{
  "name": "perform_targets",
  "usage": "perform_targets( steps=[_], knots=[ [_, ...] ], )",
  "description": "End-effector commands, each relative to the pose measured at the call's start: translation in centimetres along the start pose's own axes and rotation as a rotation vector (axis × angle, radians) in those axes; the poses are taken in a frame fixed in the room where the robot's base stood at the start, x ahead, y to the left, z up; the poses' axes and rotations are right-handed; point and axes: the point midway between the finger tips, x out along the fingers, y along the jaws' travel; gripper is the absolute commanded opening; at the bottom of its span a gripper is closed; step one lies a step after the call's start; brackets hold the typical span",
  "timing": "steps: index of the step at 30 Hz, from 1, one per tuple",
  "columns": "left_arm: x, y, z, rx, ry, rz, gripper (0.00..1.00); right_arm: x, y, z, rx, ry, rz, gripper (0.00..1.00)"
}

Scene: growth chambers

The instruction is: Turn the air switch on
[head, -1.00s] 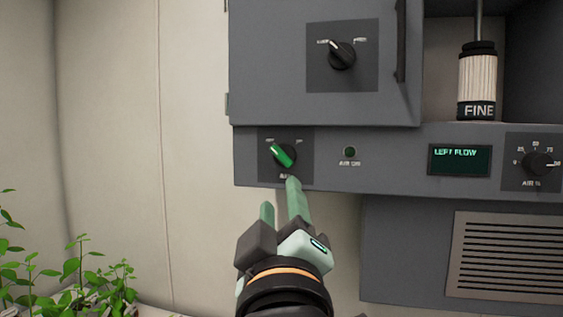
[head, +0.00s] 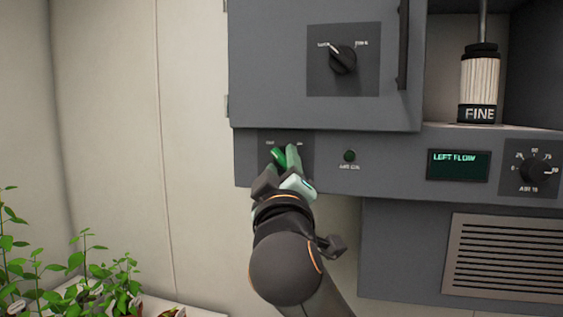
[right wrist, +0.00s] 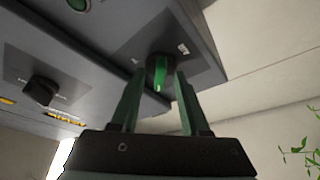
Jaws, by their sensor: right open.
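The air switch is a rotary knob with a green handle (head: 278,156) on a dark square plate at the left end of the grey control panel. My right gripper (head: 286,156) is in front of it and covers part of it and its label. In the right wrist view the green knob (right wrist: 159,72) shows between the tips of the two open fingers (right wrist: 158,84). I cannot tell whether the fingers touch it. The round green AIR ON lamp (head: 349,156) to its right looks dark. My left gripper is out of view.
A black latch knob (head: 343,59) is on the cabinet door above. To the right are a LEFT FLOW display (head: 458,165), an AIR % dial (head: 534,171) and a FINE cylinder (head: 478,85). Green plants (head: 75,275) stand lower left. The wall left of the panel is bare.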

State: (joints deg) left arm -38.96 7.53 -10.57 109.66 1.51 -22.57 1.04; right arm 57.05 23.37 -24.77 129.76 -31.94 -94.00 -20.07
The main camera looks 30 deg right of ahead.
Motion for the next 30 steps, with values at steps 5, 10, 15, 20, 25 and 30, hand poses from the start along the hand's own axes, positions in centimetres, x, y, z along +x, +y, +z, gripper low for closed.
perform_targets(
  steps=[5, 10, 15, 20, 25, 30],
  knots=[
    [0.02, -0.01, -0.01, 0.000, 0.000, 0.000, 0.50, 0.00, -0.02, 0.01, 0.000, 0.000, 0.000, 0.46],
    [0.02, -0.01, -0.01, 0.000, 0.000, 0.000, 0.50, -0.02, 0.00, 0.00, 0.000, 0.000, 0.000, 0.29],
    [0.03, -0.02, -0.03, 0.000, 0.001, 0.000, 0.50, -0.03, 0.01, -0.01, 0.000, 0.000, 0.000, 0.10],
    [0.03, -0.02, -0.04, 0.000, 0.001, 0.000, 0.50, -0.04, 0.01, -0.02, 0.000, 0.001, 0.000, 0.00],
    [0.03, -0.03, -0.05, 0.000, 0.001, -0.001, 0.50, -0.04, 0.01, -0.02, 0.000, 0.001, 0.000, 0.00],
    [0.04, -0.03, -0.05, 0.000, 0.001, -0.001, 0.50, -0.05, 0.00, -0.02, 0.001, 0.001, 0.000, 0.00]
  ],
)
